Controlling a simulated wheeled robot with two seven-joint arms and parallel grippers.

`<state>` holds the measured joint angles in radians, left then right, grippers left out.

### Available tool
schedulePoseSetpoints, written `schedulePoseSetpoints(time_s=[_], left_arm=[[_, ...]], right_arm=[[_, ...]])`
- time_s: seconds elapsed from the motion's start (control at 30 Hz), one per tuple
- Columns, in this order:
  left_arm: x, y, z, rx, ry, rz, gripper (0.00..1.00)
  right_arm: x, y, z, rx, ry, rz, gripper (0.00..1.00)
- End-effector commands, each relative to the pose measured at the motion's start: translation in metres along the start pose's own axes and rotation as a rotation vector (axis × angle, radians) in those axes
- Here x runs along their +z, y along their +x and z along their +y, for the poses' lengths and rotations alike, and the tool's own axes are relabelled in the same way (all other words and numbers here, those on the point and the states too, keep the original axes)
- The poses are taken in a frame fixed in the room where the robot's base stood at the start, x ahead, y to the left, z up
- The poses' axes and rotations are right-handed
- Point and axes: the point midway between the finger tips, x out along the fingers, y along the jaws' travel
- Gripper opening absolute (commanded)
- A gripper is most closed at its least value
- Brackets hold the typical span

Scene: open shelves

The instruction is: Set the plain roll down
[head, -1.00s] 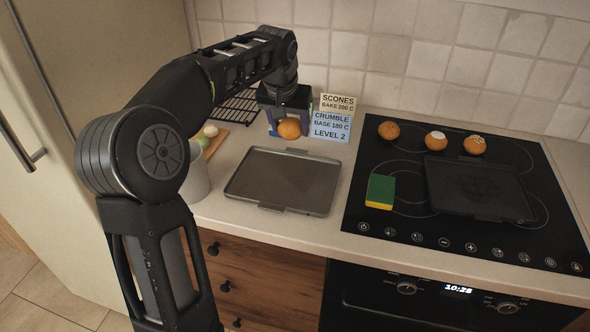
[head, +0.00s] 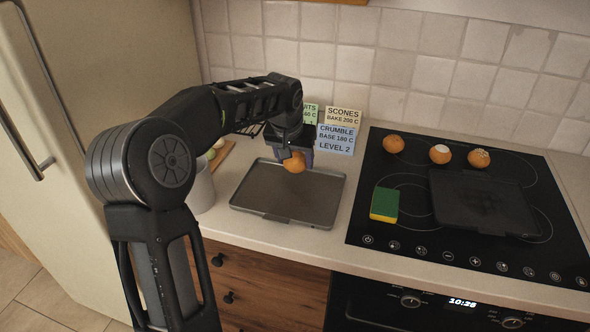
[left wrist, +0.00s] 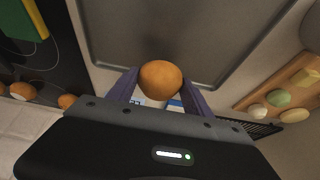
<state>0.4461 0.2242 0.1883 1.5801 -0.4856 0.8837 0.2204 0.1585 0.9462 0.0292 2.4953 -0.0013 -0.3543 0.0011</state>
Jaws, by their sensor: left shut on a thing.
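The plain roll (head: 295,163) is a round orange-brown bun held between the fingers of my left gripper (head: 293,156). In the head view it is at the back edge of the grey baking tray (head: 262,207), near the tray's back right. In the left wrist view the roll (left wrist: 161,80) sits between the two purple-grey fingertips (left wrist: 161,90), with the empty tray (left wrist: 190,45) beyond it. The roll seems to be above the tray's rim area; its exact height cannot be told. My right gripper is not seen.
Three rolls, one plain (head: 393,144), one white-topped (head: 439,154) and one with bits on top (head: 479,158), sit on the black hob beside a dark tray (head: 480,203) and a green-yellow sponge (head: 384,204). Recipe cards (head: 338,138) stand behind. A wooden board (left wrist: 288,88) holds several small items.

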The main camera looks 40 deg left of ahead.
Motion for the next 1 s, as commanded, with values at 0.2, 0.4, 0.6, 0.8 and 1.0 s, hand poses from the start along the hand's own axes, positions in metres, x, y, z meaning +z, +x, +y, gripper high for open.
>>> schedulePoseSetpoints(time_s=[0.2, 0.4, 0.6, 0.8, 1.0], left_arm=[[0.008, 0.016, 0.0, 0.0, 0.001, -0.003, 0.19], [0.015, 0.034, 0.0, 0.0, 0.0, 0.0, 0.19], [0.014, 0.034, 0.0, 0.0, 0.0, 0.0, 0.19], [0.015, 0.037, 0.0, 0.0, 0.0, 0.0, 0.62], [0.015, 0.037, 0.0, 0.0, 0.0, 0.0, 0.79]], right_arm=[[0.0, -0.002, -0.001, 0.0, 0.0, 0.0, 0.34], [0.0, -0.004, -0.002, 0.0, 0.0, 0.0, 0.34], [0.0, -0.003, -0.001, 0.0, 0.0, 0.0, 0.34], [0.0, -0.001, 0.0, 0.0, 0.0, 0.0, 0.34], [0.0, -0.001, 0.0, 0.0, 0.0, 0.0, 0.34]])
